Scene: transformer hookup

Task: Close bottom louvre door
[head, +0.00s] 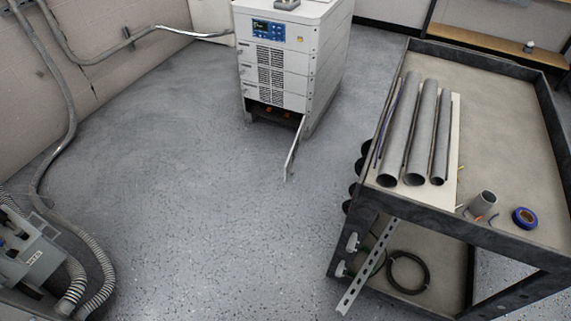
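The white transformer cabinet (325,55) stands on the floor at the top middle, with a blue display panel and louvred front panels above its bottom opening. The bottom louvre door (293,150) is open. It swings out from the right side of the opening and shows nearly edge-on, toward the camera. The bottom compartment (267,114) is dark, with small orange-red parts inside. Neither of my grippers is in the head view.
A dark cart (408,45) at the right carries grey pipes (420,135) and blue tape (525,218). Grey equipment with ribbed hoses (30,255) is at the lower left. Conduit (68,120) runs along the left wall. The floor before the cabinet is clear.

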